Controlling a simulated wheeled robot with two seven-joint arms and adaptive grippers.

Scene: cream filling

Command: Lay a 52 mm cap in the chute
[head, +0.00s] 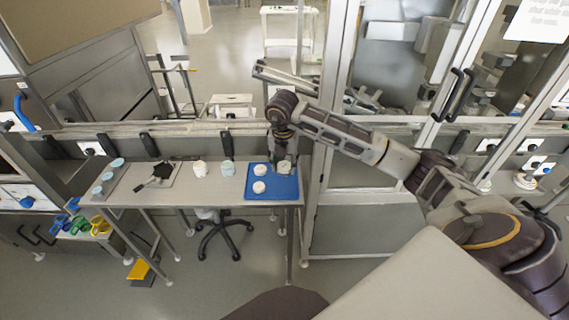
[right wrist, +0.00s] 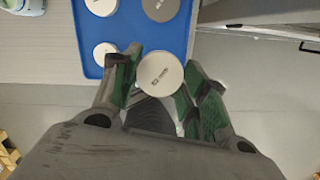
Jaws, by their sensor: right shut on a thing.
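My right gripper (head: 283,158) is over the right part of the blue tray (head: 272,195) on the bench. In the right wrist view its green-padded fingers (right wrist: 160,90) are shut on a round white cap (right wrist: 160,71), face toward the camera, with "52 mm" printed on it. Two other white caps lie on the tray, one farther back (head: 260,170) and one nearer (head: 259,187). A grey cap (right wrist: 161,8) also shows on the tray in the right wrist view. I cannot pick out the chute with certainty. My left gripper is not in view.
A grey rack with several pale teal discs (head: 107,176) stands at the bench's left end. Beside it is a flat plate with a dark tool (head: 152,178). A white jar (head: 200,168) and a pale blue jar (head: 227,168) stand mid-bench. A glazed wall rises behind.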

